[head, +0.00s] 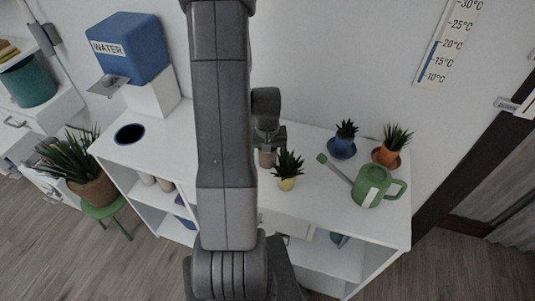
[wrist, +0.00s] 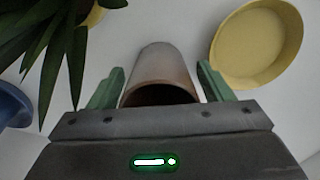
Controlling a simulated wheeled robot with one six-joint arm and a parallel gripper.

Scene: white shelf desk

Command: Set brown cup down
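The brown cup (wrist: 160,70) is between the two green fingers of my gripper (wrist: 160,80) in the wrist view, its dark mouth toward the palm. A narrow gap shows between the cup and each finger, so the gripper looks open around it. In the head view, my gripper (head: 268,139) points down over the white desk (head: 325,215), and part of the cup (head: 266,158) shows below it. The cup appears upright at the desk top; its contact with the desk is hidden.
A plant in a yellow pot (head: 287,183) stands close beside the cup. A yellow dish (wrist: 257,45) lies on its other side. A blue-potted plant (head: 342,147), an orange-potted plant (head: 387,155) and a green watering can (head: 372,187) stand farther right. A blue water dispenser (head: 130,48) is left.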

